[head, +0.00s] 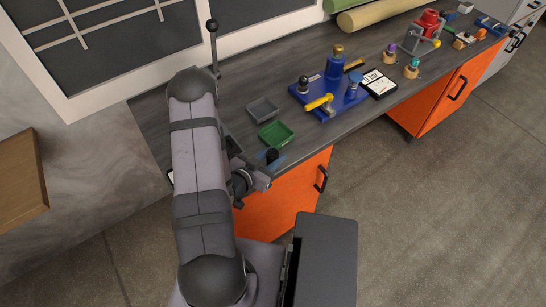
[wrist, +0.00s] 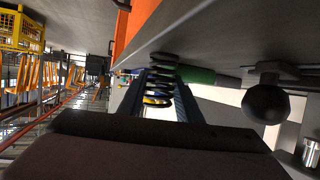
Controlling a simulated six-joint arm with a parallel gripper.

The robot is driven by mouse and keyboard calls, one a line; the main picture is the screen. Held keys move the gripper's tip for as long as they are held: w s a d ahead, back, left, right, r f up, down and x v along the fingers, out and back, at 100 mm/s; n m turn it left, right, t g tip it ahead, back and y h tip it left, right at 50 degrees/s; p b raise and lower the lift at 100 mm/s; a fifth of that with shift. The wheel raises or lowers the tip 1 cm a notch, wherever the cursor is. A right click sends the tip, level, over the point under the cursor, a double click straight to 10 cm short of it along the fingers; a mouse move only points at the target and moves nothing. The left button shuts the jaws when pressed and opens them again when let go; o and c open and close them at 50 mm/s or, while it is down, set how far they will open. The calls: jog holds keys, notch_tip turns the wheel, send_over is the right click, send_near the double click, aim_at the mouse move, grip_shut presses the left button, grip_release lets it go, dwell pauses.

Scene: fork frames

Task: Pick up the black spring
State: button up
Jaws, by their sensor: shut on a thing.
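The black spring (wrist: 158,80) shows in the wrist view as a column of dark coils between the two fingers of my gripper (wrist: 160,95). The gripper is shut on it. The spring's far end is close to the bench surface in the picture; I cannot tell whether it touches. In the head view my gripper (head: 266,166) is at the bench's front edge, just below the green tray, and is partly hidden by my arm. A small dark shape there may be the spring, but it is too small to be sure.
On the workbench (head: 235,92) are a green tray (head: 276,134), a grey tray (head: 262,110) and a blue fixture (head: 330,95) with a yellow handle. A red-topped device (head: 427,27) stands farther right. Orange cabinets (head: 285,195) are under the bench. Bare bench lies behind the trays.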

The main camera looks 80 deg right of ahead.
aim_at(273, 153)
jog(key=shift+r, duration=0.2)
jog(key=shift+r, duration=4.75)
